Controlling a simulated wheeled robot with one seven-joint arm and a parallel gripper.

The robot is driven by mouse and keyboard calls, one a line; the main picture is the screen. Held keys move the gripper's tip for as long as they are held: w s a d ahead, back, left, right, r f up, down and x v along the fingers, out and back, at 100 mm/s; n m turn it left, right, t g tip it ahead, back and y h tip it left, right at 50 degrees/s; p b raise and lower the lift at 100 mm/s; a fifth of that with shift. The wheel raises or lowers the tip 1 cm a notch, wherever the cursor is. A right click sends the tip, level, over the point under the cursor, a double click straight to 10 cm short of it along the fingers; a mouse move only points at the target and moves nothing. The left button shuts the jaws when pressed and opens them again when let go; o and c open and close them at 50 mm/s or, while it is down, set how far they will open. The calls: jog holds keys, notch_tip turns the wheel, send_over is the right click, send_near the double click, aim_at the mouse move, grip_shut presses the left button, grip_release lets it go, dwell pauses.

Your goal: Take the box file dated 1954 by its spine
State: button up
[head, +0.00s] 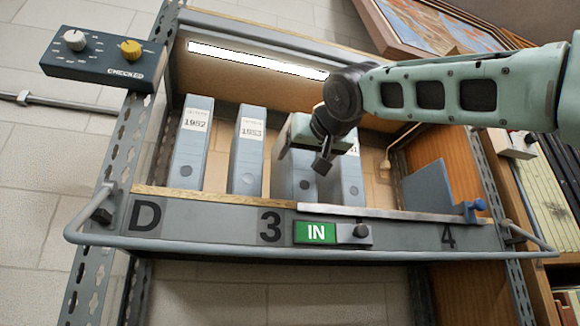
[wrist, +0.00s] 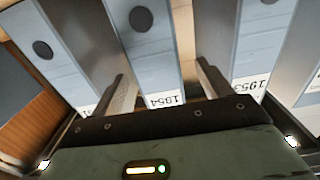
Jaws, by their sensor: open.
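The 1954 box file (wrist: 148,50) is grey-blue with a dark round finger hole. Its white label shows upside down in the wrist view. In the head view it is the third file (head: 293,187) from the left, upright, its label hidden behind my gripper (head: 303,157). In the wrist view my gripper (wrist: 162,71) is open, with one finger on each side of the 1954 spine, over the gaps to its neighbours. The fingers are not closed on it. I cannot tell how deep they reach.
The 1953 file (head: 247,152) and 1952 file (head: 194,145) stand to the left. Another file (head: 345,180), label partly hidden, stands close on the right. A blue plate (head: 427,188) stands farther right. A front rail (head: 180,245) and a green IN sign (head: 315,232) edge the shelf.

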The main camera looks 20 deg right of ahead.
jog(key=shift+w+d+f+p, duration=0.15)
jog(key=shift+w+p, duration=0.75)
jog(key=shift+w, duration=0.65)
jog(key=shift+w+f+p, duration=0.1)
jog(key=shift+w+p, duration=0.75)
jog(key=shift+w, duration=0.7)
jog(key=c, duration=1)
jog(key=shift+s, duration=0.1)
jog(key=c, duration=0.4)
jog(key=shift+c, duration=0.2)
jog(key=shift+s+r+b, duration=0.1)
jog(key=shift+r+b, duration=0.1)
jog(key=shift+b, duration=0.1)
